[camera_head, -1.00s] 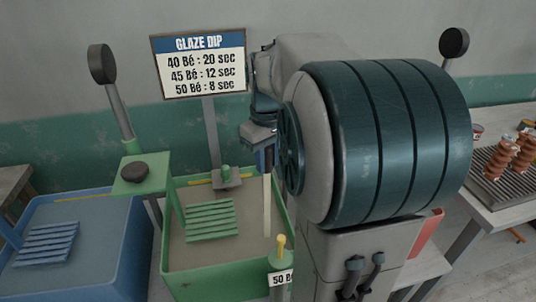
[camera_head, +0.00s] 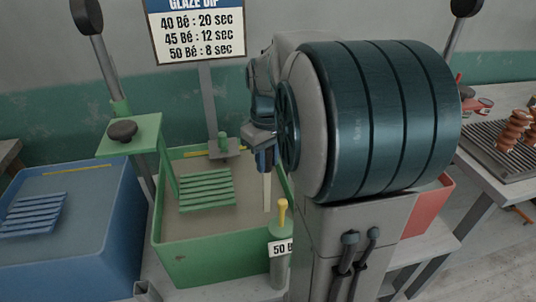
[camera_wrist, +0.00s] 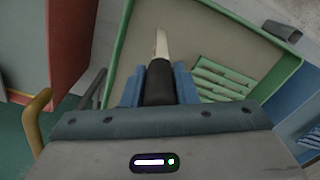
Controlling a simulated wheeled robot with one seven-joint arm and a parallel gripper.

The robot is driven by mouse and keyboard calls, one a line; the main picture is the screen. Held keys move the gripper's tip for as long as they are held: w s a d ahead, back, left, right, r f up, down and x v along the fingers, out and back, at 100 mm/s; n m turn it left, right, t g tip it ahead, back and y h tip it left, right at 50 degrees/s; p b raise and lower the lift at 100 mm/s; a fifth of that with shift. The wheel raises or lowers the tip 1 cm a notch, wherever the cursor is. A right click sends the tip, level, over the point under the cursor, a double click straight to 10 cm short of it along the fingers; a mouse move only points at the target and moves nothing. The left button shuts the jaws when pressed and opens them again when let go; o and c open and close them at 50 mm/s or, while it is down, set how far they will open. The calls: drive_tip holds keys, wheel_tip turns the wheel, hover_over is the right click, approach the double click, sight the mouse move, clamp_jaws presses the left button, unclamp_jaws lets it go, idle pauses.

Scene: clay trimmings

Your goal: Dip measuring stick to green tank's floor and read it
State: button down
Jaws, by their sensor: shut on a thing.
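The green tank (camera_head: 200,262) stands in the middle of the head view, filled with a dull grey-brown liquid (camera_head: 240,218). My gripper (camera_head: 265,160) is over its right part, pointing down. It is shut on the measuring stick (camera_head: 267,190), a pale flat strip that hangs about upright. The strip's lower end meets the liquid; whether it touches the floor is hidden. In the wrist view the blue fingers (camera_wrist: 159,88) hold the stick's black handle (camera_wrist: 158,80), with the pale strip (camera_wrist: 161,42) beyond. No marks on the strip are readable.
A green slatted rack (camera_head: 207,190) lies in the tank, left of the stick. A blue tank (camera_head: 105,240) is at left, a red container (camera_head: 430,205) at right. A glaze-dip sign (camera_head: 196,35) hangs behind.

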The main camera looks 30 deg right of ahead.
sight(267, 185)
drive_tip(key=shift+f+b, duration=2.2)
drive_tip(key=shift+f, duration=1.4)
drive_tip(key=shift+f+b, duration=0.7)
drive_tip(key=shift+f, duration=0.3)
drive_tip(key=shift+r, duration=0.1)
